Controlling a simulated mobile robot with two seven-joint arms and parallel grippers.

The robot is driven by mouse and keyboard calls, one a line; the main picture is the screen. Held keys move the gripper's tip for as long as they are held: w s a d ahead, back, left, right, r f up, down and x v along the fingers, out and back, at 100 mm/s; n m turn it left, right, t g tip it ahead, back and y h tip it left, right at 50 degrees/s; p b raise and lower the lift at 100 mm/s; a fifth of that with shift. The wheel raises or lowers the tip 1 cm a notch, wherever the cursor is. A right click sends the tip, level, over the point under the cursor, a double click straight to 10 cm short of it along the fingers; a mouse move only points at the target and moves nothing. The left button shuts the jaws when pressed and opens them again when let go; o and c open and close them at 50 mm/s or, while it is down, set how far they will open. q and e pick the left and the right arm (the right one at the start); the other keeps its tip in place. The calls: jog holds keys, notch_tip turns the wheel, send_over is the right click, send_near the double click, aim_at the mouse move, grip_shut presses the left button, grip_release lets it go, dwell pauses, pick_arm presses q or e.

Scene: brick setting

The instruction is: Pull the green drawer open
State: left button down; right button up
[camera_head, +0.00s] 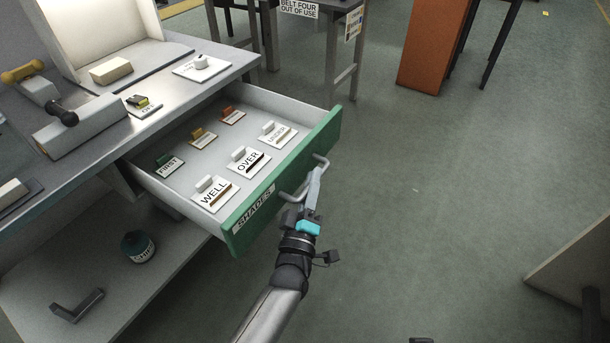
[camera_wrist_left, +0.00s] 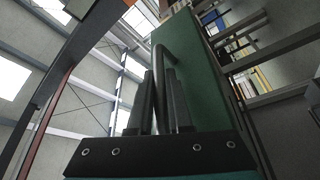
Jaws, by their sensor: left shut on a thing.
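The green drawer (camera_head: 285,183) is pulled far out of the grey bench. Its green front carries a "SHADES" label and a grey bar handle (camera_head: 291,197). My left gripper (camera_head: 315,178) is shut on the handle, in front of the green face. In the left wrist view, the curved handle (camera_wrist_left: 159,50) rises between the fingers of my left gripper (camera_wrist_left: 162,92), beside the green drawer front (camera_wrist_left: 192,62).
The bench top (camera_head: 160,120) holds a clamp-like tool (camera_head: 85,122) and small blocks. A lower shelf (camera_head: 150,270) holds a dark green jar (camera_head: 138,247) and a grey bracket (camera_head: 77,305). The floor to the right of the drawer is clear.

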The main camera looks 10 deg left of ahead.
pick_arm(q)
jog(key=shift+s+d, duration=0.3)
jog(key=shift+d, duration=0.5)
pick_arm(e)
jog(key=shift+s+d+f, duration=0.2)
jog(key=shift+d, duration=0.15)
pick_arm(q)
jog(key=c, duration=0.8)
grip_release()
jog(key=shift+c, duration=0.2)
jog(key=p+v, duration=0.3)
jog(key=v, duration=1.2)
jog(key=shift+s, duration=0.15)
pick_arm(e)
notch_tip(320, 180, down, 6)
jog(key=s+g, duration=0.1)
jog(key=s, duration=0.2)
jog(key=shift+d+r, duration=0.25)
jog(key=shift+d, duration=0.15)
